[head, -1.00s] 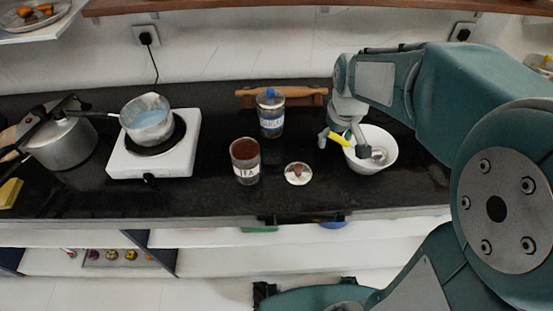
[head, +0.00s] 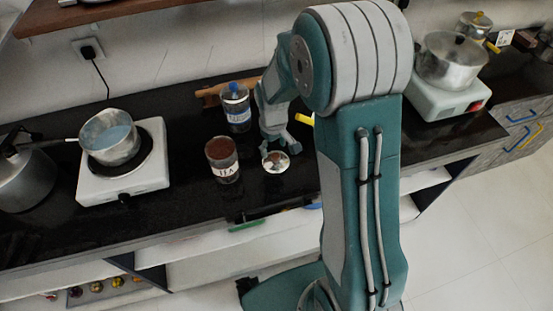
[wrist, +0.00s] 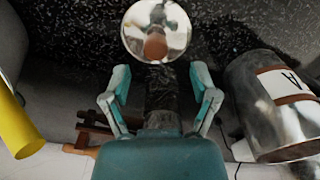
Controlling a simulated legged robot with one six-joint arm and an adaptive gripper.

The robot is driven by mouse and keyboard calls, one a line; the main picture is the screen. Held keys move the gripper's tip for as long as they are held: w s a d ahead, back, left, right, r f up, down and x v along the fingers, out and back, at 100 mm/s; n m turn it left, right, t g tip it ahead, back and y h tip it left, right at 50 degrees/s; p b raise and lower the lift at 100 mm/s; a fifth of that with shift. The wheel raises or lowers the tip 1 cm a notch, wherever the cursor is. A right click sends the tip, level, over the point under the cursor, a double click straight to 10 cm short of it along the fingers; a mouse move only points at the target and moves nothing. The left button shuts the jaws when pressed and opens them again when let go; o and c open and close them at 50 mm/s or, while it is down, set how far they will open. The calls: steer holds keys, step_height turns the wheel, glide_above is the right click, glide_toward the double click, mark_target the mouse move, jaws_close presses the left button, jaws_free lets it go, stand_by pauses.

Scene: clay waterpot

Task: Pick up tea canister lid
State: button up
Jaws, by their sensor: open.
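The tea canister lid (head: 276,162), a round shiny disc with a brown knob, lies on the black counter. It also shows in the wrist view (wrist: 150,18), at the top middle, ahead of my fingertips. The open tea canister (head: 222,160), filled with brown, stands to its left in the head view.
The sugar jar (head: 237,107) stands left of my gripper, with a rolling pin (head: 208,94) behind. A labelled jar (wrist: 270,100) is close on the wrist view's right; a yellow object (wrist: 15,120) is at left. A hotplate with a pot (head: 110,138) stands further left.

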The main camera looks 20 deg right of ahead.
mark_target(274, 155)
steer(key=f, duration=0.4)
steer(key=shift+s+a, duration=0.1)
steer(key=shift+a, duration=0.15)
steer(key=shift+d+f, duration=0.1)
steer(key=shift+d, duration=0.8)
steer(key=shift+a, duration=0.15)
steer(key=c, duration=0.8)
steer(key=shift+a, duration=0.3)
jaws_close()
steer(key=shift+a, duration=0.15)
